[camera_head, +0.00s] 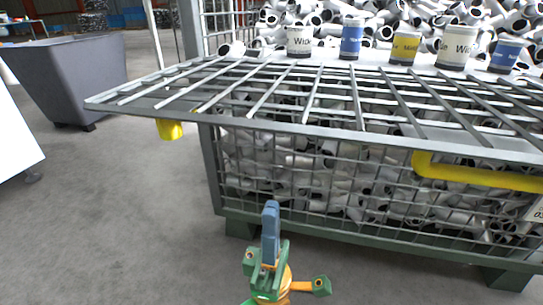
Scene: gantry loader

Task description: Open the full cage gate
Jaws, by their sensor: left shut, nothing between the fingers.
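The wire-mesh cage (215,165) stands in front of me, full of white pipe pieces (300,170). A grey barred gate panel (122,100) lies about flat at the height of the cage's upper part, and its left end sticks out past the cage's left corner post. My left gripper (270,208) is shut and empty, pointing up in front of the lower mesh, apart from the panel. My right gripper is out of view.
Several labelled cans, one blue (351,38), stand behind the panel, with more white pipes (400,18) heaped beyond. A dark grey bin (70,75) stands at the left. The floor (110,220) left of the cage is clear.

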